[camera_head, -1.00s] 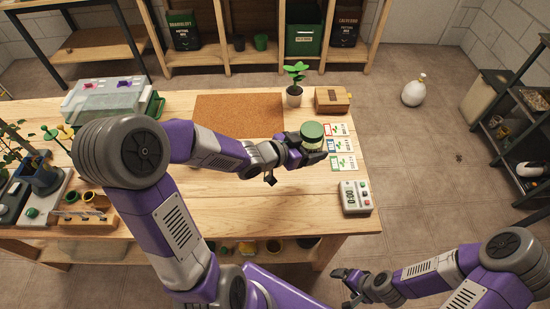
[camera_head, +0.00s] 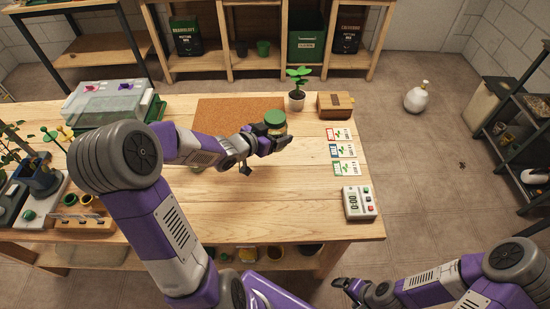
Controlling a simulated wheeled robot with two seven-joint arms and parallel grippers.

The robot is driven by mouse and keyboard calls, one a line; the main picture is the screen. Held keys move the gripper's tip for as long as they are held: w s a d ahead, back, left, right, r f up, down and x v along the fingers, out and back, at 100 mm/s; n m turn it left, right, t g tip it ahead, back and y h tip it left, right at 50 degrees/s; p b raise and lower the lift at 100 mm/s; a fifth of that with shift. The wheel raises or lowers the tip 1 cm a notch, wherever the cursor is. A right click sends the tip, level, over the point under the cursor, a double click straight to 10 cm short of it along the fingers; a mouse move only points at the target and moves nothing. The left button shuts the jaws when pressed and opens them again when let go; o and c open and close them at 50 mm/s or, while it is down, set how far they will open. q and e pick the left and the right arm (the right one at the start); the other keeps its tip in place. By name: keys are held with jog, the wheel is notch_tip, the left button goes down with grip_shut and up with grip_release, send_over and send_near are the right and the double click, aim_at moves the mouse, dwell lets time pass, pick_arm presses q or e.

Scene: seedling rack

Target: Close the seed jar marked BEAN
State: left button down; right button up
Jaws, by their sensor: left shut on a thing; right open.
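A seed jar with a green lid (camera_head: 275,117) is at the hand of my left gripper (camera_head: 276,136), above the right half of the workbench. My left gripper is shut on the jar. The lid sits on top of the jar and the jar looks about upright. The jar's lower part is hidden by the fingers, and no marking on it can be read. I cannot tell whether the lid is fully seated. My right gripper (camera_head: 346,292) is open and empty, low in front of the bench's right end.
A cork mat (camera_head: 238,108), a potted seedling (camera_head: 297,98) and a wooden box (camera_head: 334,105) are at the back. Seed packets (camera_head: 341,151) and a timer (camera_head: 358,203) line the right edge. A covered tray (camera_head: 115,100) is at left. The front middle is bare.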

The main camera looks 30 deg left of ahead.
pick_arm(q)
notch_tip(320, 180, down, 5)
jog(key=shift+r+b, duration=0.15)
jog(key=shift+b, duration=0.7)
jog(key=shift+f+b, duration=0.9)
jog(key=shift+f, duration=0.95)
jog(key=shift+f, duration=0.1)
jog(key=shift+f, duration=0.15)
grip_release()
